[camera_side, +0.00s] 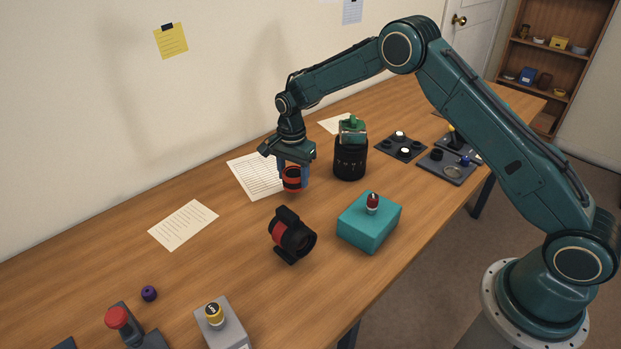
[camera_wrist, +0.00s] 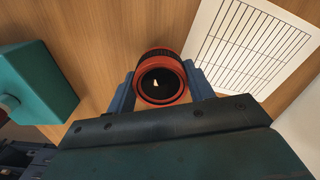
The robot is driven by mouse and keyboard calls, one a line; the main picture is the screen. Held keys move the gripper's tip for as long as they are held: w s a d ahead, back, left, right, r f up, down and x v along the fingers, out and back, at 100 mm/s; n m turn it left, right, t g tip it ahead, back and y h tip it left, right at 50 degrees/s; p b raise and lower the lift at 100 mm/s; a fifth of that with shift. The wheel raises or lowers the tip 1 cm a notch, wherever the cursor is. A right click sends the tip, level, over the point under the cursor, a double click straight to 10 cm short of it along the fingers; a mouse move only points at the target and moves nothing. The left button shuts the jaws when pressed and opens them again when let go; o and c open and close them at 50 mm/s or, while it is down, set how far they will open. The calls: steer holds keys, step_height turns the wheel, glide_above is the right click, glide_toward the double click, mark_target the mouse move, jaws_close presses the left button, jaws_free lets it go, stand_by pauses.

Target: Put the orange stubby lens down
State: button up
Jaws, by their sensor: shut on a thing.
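The orange stubby lens (camera_side: 292,180) is a short black and orange-red cylinder. My gripper (camera_side: 293,176) is shut on it, with a blue finger on each side. In the wrist view the lens (camera_wrist: 161,79) sits between the two blue fingertips of my gripper (camera_wrist: 160,88), its dark glass end towards the camera. In the side view it is over the table, by the edge of a printed sheet. I cannot tell whether its underside touches the wood.
A teal box (camera_side: 369,222) with a red-topped knob stands front right of the lens. A black and red lens-like part (camera_side: 292,236) lies in front. A black cylinder (camera_side: 350,158) with a green top stands close on the right. The printed sheet (camera_side: 258,174) lies flat.

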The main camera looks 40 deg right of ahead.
mark_target(293, 172)
steer(key=shift+f, duration=1.3)
steer(key=shift+f, duration=0.15)
steer(key=o, duration=1)
steer(key=shift+o, duration=0.2)
step_height(293, 172, up, 11)
steer(key=shift+r, duration=0.65)
